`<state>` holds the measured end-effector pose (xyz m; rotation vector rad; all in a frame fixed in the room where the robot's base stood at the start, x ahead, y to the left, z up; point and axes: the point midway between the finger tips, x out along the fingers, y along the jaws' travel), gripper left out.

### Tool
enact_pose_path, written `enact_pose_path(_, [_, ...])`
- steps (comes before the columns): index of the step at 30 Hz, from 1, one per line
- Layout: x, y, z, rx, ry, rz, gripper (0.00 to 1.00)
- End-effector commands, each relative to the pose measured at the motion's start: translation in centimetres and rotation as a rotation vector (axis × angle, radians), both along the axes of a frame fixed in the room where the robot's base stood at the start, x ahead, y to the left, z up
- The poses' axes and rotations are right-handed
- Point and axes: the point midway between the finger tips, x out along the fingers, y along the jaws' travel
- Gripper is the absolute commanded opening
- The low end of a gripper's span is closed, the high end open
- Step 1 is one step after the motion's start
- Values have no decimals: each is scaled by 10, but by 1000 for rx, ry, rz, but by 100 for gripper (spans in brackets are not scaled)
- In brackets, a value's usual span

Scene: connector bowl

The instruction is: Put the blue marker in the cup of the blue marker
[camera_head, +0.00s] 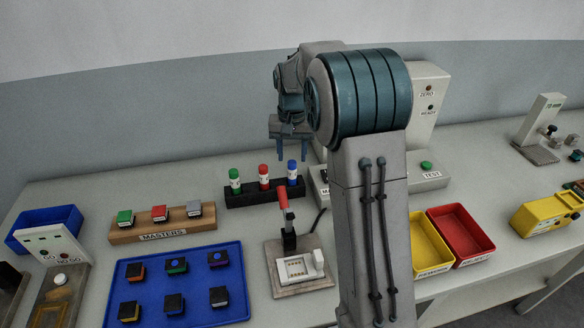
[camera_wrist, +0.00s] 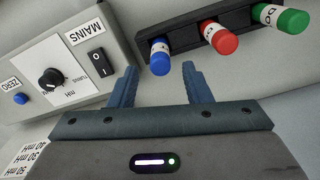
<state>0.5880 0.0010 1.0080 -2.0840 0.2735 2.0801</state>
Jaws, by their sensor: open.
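The blue marker (camera_head: 292,172) stands upright at the right end of a black rack (camera_head: 243,197), beside a red marker (camera_head: 264,176) and a green marker (camera_head: 235,180). The blue marker (camera_wrist: 160,57) also shows in the wrist view, just ahead of and between the fingertips. My gripper (camera_head: 293,157) is above the rack's right end, fingers pointing down, open and empty. In the wrist view my gripper (camera_wrist: 160,76) shows its fingers apart, with nothing between them. Whether a separate cup holds the blue marker's base cannot be told.
A meter box (camera_wrist: 60,60) with a knob and switch is beside the rack. In front stands a red-handled fixture (camera_head: 298,268). A masters block (camera_head: 165,226), a blue tray (camera_head: 180,290) and yellow (camera_head: 432,245) and red (camera_head: 462,236) bins occupy the table.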

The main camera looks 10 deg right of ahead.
Motion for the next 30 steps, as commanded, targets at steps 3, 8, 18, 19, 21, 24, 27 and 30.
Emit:
enact_pose_path(3, [0,0,22,0,-3,0,44])
enact_pose_path(8, [0,0,38,0,0,0,44])
enact_pose_path(18, [-54,-1,68,6,-49,42,44])
enact_pose_path(19, [-63,-1,71,7,-58,49,44])
enact_pose_path(21, [-84,-1,76,7,-74,68,44])
enact_pose_path(24, [-114,-1,80,6,-101,93,44])
enact_pose_path(27, [-145,-1,82,4,-126,119,44])
enact_pose_path(30, [-176,-1,80,-1,-153,145,44])
